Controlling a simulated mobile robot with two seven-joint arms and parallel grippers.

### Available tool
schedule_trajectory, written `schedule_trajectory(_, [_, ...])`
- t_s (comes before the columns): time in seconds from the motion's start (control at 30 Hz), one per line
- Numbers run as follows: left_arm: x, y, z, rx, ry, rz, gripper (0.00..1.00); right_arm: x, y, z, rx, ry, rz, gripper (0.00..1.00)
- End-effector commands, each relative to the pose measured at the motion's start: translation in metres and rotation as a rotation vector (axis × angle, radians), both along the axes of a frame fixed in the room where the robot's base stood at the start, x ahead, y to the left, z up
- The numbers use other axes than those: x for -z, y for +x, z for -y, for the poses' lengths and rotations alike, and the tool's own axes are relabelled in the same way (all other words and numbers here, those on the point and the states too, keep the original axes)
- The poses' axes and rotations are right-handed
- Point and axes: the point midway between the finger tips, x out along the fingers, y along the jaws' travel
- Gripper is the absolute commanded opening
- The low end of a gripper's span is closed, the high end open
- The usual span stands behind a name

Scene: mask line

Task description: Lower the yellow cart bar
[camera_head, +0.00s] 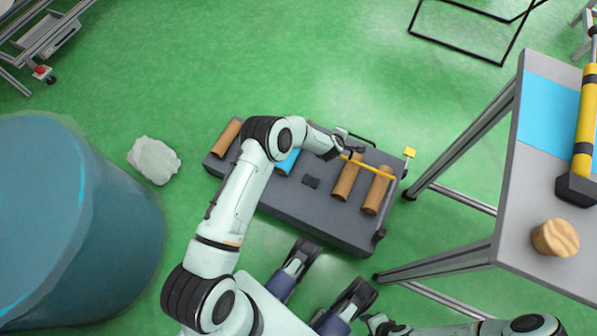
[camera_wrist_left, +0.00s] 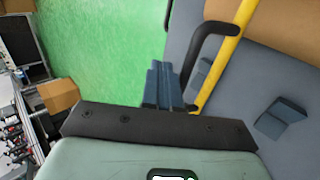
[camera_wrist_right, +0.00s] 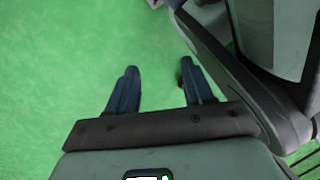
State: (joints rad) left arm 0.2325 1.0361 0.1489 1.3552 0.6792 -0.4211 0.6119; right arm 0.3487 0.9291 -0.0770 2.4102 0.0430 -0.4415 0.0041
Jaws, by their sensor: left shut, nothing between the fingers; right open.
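The yellow cart bar (camera_head: 368,167) runs across the right part of the dark grey cart (camera_head: 275,207), above two brown rolls. It also shows in the left wrist view (camera_wrist_left: 228,58), with a black bent handle (camera_wrist_left: 212,32) beside it. My left gripper (camera_head: 343,143) is by the bar's left end. Its fingers (camera_wrist_left: 165,80) are together and empty, just left of the bar; whether they touch it I cannot tell. My right gripper (camera_head: 374,322) is low in the head view, off the cart. Its fingers (camera_wrist_right: 158,82) are apart with only green floor between them.
A brown roll (camera_head: 226,136) and a blue piece (camera_head: 288,162) lie on the cart's left part. A large blue drum (camera_head: 90,230) and a pale lump (camera_head: 154,160) are at left. A grey table (camera_head: 535,180) stands at right.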

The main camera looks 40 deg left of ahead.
Motion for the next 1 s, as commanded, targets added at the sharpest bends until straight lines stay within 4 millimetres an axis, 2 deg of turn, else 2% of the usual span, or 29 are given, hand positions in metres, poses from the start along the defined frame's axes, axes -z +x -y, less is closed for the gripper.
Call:
schedule_trajectory(0.27, [-0.003, -0.003, 0.001, 0.001, 0.0, -0.001, 0.0, -0.006, 0.008, -0.001, -0.004, 0.0, 0.026, 0.51])
schedule_trajectory(0.47, [-0.018, -0.014, 0.003, 0.0, 0.0, -0.001, 0.0, -0.03, 0.041, -0.006, -0.014, -0.007, 0.136, 0.51])
schedule_trajectory(0.73, [-0.04, -0.032, 0.007, 0.0, 0.0, 0.0, 0.0, -0.076, 0.092, -0.013, -0.024, -0.017, 0.309, 0.51])
schedule_trajectory(0.77, [-0.044, -0.035, 0.008, 0.001, -0.001, 0.0, 0.0, -0.082, 0.094, -0.015, -0.026, -0.014, 0.318, 0.51])
schedule_trajectory(0.87, [-0.061, -0.048, 0.01, 0.001, 0.0, -0.001, 0.0, -0.103, 0.078, -0.027, -0.044, 0.016, 0.283, 0.51])
schedule_trajectory(1.0, [-0.074, -0.061, 0.014, 0.001, -0.001, 0.0, 0.0, -0.119, 0.053, -0.039, -0.065, 0.053, 0.218, 0.51])
